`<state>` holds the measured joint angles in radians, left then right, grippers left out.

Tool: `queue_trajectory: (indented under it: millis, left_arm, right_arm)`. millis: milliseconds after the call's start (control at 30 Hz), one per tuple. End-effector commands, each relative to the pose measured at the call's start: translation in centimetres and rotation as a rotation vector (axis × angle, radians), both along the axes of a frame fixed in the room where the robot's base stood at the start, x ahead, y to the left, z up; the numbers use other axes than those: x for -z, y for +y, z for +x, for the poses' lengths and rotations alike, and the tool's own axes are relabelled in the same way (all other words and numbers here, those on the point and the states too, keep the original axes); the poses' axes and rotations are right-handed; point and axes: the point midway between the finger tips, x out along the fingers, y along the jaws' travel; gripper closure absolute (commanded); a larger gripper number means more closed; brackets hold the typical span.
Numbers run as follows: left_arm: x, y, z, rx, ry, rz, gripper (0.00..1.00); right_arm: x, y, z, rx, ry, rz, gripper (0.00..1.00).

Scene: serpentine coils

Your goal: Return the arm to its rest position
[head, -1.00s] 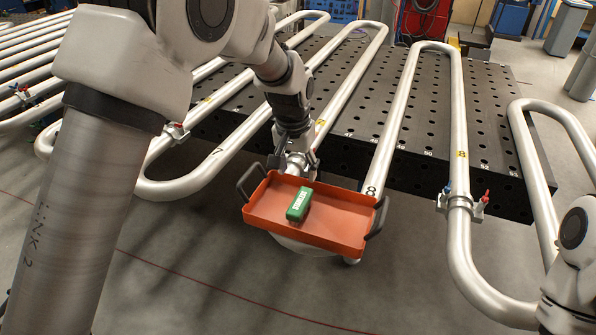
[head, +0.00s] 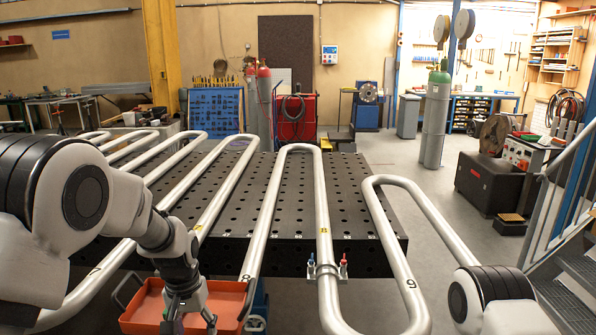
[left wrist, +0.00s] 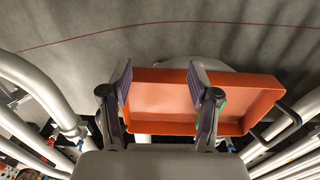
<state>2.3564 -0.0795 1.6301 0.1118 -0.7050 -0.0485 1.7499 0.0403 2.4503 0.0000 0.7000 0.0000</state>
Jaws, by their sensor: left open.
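My left gripper (head: 190,322) is open over the orange tray (head: 226,290) in the head view. In the left wrist view, the open fingers of the left gripper (left wrist: 160,80) point over the same tray (left wrist: 240,35), with nothing seen between them. A small patch of the green block (left wrist: 222,106) shows beside the right finger; the finger hides most of it. My left arm is bent and comes in from the left. Of my right arm, only a link shows at the lower right; its gripper is out of view.
Silver serpentine coils (head: 264,215) lie across the black perforated table (head: 350,195) close to my arms. A clamp with blue and red handles (head: 327,268) sits on one pipe. Dark handles (head: 126,290) stick out from the tray. Stairs (head: 565,270) stand at right.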

Motion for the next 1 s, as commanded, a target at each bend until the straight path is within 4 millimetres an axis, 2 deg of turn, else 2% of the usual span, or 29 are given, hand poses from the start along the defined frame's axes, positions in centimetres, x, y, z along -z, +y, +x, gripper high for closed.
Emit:
queue_trajectory:
  millis: [33,167,267,367,467,567,600,700,733,800,933,1000]
  left_arm:
    - [1.6,0.1,-0.8,-0.003,0.034,-0.002,0.39]
    - [5.5,0.5,-3.6,-0.012,0.131,-0.007,0.39]
    - [8.7,0.9,-6.3,-0.018,0.210,-0.008,0.39]
    - [12.6,1.4,-10.0,-0.026,0.292,-0.007,0.39]
    - [17.2,2.1,-15.1,-0.036,0.373,-0.004,0.39]
    - [22.3,2.9,-22.7,-0.047,0.445,0.003,0.39]
    - [23.9,3.2,-26.0,-0.050,0.461,0.006,0.39]
    - [26.3,3.8,-34.2,-0.057,0.443,0.014,0.39]
    - [26.4,3.9,-35.6,-0.058,0.411,0.014,0.39]
    - [26.0,4.0,-36.3,-0.058,0.303,0.013,0.39]
    - [25.5,3.9,-34.1,-0.055,0.108,0.009,0.39]
    - [25.5,3.9,-34.1,-0.055,0.108,0.009,0.39]
  right_arm:
    - [0.0,0.0,0.0,-0.001,-0.001,0.000,0.14]
    - [0.1,0.0,0.1,-0.001,-0.001,0.000,0.14]
    - [0.1,0.0,0.0,-0.001,-0.001,0.000,0.14]
    - [0.1,0.0,0.0,0.000,0.000,0.000,0.14]
    - [0.1,0.0,0.0,0.000,0.000,0.000,0.14]
    - [0.2,0.0,0.0,0.000,0.000,0.000,0.14]
    - [0.2,0.0,0.0,0.000,0.000,0.000,0.14]
    - [0.2,0.0,0.0,0.000,-0.001,0.000,0.14]
    - [0.2,0.0,0.0,0.000,-0.001,0.000,0.14]
    - [0.2,0.0,0.0,0.000,-0.001,0.000,0.14]
    - [0.2,0.0,0.0,0.000,0.000,0.000,0.14]
    - [0.2,0.0,0.0,0.000,0.000,0.000,0.14]
